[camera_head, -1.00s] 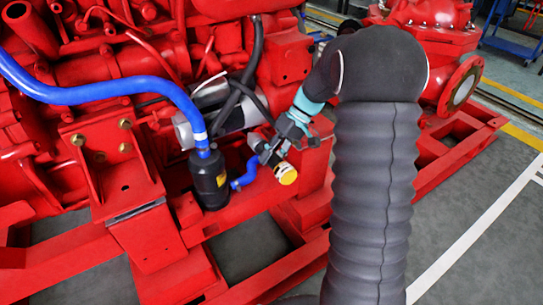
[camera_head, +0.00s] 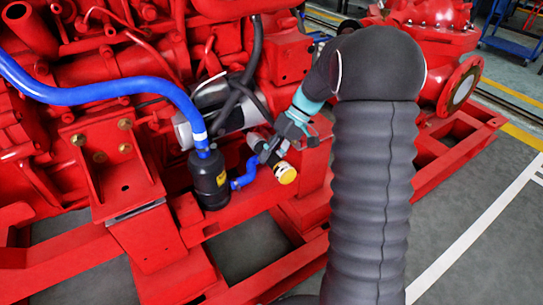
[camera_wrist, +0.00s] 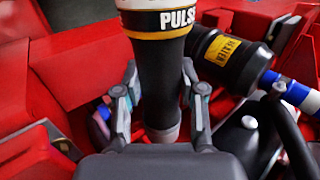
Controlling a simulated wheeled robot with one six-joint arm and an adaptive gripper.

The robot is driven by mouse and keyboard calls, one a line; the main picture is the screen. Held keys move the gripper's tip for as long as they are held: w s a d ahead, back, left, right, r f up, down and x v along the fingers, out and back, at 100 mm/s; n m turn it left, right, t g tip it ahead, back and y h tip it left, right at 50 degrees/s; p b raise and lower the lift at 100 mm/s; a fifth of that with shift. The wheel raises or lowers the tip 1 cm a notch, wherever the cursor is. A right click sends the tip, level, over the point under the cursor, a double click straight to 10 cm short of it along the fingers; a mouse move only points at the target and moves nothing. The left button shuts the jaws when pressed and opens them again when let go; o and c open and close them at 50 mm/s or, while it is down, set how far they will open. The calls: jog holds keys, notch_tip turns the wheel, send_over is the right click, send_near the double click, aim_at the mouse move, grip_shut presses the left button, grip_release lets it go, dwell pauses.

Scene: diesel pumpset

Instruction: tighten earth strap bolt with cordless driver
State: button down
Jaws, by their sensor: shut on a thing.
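My gripper (camera_head: 272,150) is shut on the cordless driver, with one finger on each side of its dark body. In the wrist view, my gripper (camera_wrist: 158,108) grips the driver (camera_wrist: 158,75), which has a white and yellow band with the letters "PULS". In the head view, the driver's yellow and white end (camera_head: 286,174) shows below the fingers, close to the red engine frame. The driver's tip is hidden from both views. I cannot make out the earth strap or its bolt for certain.
A black heater (camera_head: 209,182) with blue hoses stands just left of my gripper; its yellow label (camera_wrist: 232,50) shows in the wrist view. A silver cylinder (camera_head: 190,132) with black cables lies behind. Red base rails (camera_head: 270,270) run below. Grey floor (camera_head: 480,215) is clear at the right.

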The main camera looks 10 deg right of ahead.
aim_at(282, 168)
jog(key=shift+w+r, duration=0.1)
dwell(0.6)
jog(key=shift+s+d+b, duration=0.15)
jog(key=shift+s+d, duration=0.1)
jog(key=shift+s, duration=0.55)
jog(key=shift+s+d+b, duration=0.2)
jog(key=shift+s+d, duration=0.1)
jog(key=shift+s, duration=0.55)
jog(key=shift+s+d+b, duration=0.15)
jog(key=shift+s+d, duration=0.1)
jog(key=shift+s, duration=0.7)
